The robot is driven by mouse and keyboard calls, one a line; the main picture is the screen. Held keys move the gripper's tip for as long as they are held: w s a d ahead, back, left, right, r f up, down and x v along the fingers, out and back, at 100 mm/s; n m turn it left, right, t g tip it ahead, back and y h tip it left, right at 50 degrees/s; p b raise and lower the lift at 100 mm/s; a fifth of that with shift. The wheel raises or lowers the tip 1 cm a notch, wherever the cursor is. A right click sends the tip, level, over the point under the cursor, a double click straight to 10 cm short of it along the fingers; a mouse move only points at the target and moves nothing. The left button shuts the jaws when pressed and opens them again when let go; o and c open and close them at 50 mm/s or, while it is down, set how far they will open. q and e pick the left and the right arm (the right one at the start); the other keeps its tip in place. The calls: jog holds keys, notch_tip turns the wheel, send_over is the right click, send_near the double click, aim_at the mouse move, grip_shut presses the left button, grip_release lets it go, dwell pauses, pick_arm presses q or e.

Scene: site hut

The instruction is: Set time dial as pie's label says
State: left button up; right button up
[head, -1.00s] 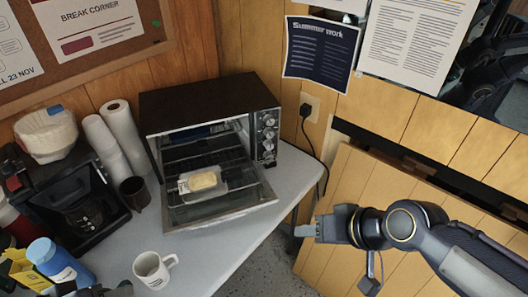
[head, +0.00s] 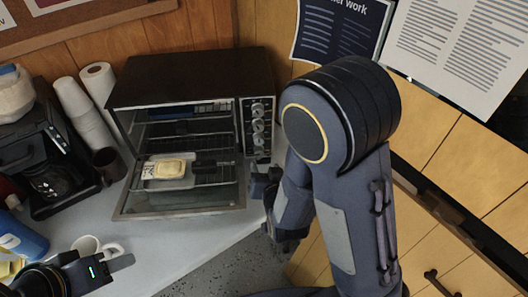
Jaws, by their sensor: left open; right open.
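A black toaster oven (head: 190,80) stands on the counter with its glass door (head: 180,202) folded down. A pale pie (head: 170,169) in a clear tray sits at the oven's open front. A small whitish label (head: 148,170) shows at its left end; its text is too small to read. A column of silver dials (head: 258,125) runs down the panel at the oven's right; their settings are unreadable. My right gripper (head: 264,184) is open and empty, below the dials and right of the door, partly hidden by its own arm. My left gripper (head: 108,262) is open beside the white mug, at lower left.
A white mug (head: 86,245) and blue bottle (head: 20,238) stand at the front left. A coffee maker (head: 45,165), paper cup stacks (head: 85,112) and a dark cup (head: 108,165) stand left of the oven. The counter (head: 185,245) is bare in front of the door.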

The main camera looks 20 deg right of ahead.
aim_at(259, 154)
jog(key=x, duration=0.7)
jog(key=shift+w+f, duration=0.1)
jog(key=shift+w, duration=0.2)
jog(key=c, duration=1)
jog(key=shift+f+b, duration=0.15)
jog(key=shift+b, duration=0.3)
jog(key=m+y+b, duration=0.1)
jog(key=m+b, duration=0.1)
jog(key=b, duration=0.4)
jog(key=m+t+y+b, duration=0.1)
jog(key=m+b, duration=0.1)
jog(key=b, duration=0.4)
jog(key=shift+d+f+m+y, duration=0.2)
jog(key=shift+m+y, duration=0.1)
jog(key=shift+y, duration=0.1)
jog(key=shift+s+r+b, duration=0.1)
jog(key=shift+r+b, duration=0.1)
jog(key=shift+b, duration=0.45)
jog(key=shift+a, duration=0.1)
jog(key=o, duration=1)
